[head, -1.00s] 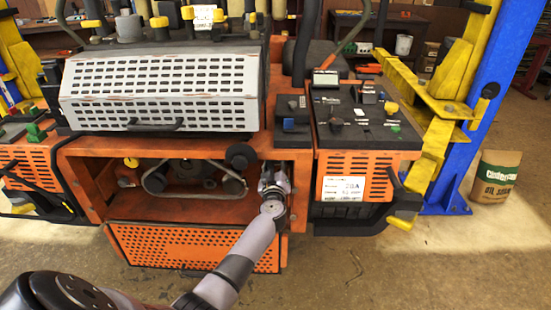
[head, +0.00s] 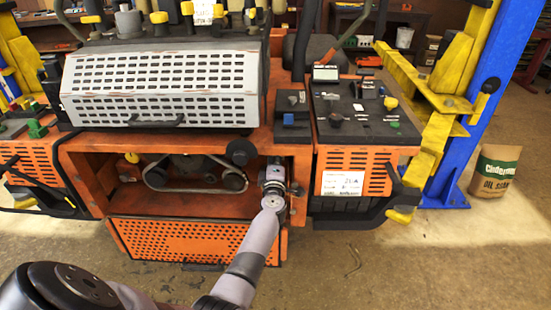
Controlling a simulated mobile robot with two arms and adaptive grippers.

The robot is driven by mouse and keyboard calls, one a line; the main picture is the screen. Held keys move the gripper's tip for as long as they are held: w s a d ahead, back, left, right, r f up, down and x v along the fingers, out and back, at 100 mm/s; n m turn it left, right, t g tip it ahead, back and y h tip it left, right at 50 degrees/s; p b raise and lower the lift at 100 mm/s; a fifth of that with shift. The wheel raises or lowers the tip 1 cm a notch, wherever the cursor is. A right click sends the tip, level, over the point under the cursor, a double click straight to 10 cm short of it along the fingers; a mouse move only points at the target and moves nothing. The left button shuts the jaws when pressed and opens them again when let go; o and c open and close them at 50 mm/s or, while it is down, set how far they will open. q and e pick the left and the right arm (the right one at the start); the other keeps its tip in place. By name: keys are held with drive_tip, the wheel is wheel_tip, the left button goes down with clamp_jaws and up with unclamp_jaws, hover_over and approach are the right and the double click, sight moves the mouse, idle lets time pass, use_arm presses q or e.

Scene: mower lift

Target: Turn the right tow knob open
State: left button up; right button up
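One arm comes in from the lower left, and its gripper (head: 274,172) reaches into the right end of the orange mower's open front bay. I take it as my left gripper. It points away from me, and its wrist hides the fingertips and whatever is at them. I cannot tell whether it is open or shut, or touching anything. No tow knob can be made out for certain. A dark round knob (head: 240,153) sits on the bay's upper edge, left of the gripper and apart from it. My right gripper is not in view.
A perforated grey cover (head: 160,90) stands above the bay. An orange perforated panel (head: 180,242) lies below it. A black control console (head: 362,120) is to the right, beside the yellow and blue lift post (head: 480,110). A paper bag (head: 494,170) stands on the floor.

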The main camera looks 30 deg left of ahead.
use_arm(q)
drive_tip(key=shift+f+n, duration=0.15)
drive_tip(key=shift+n, duration=0.75)
drive_tip(key=o, duration=1.2)
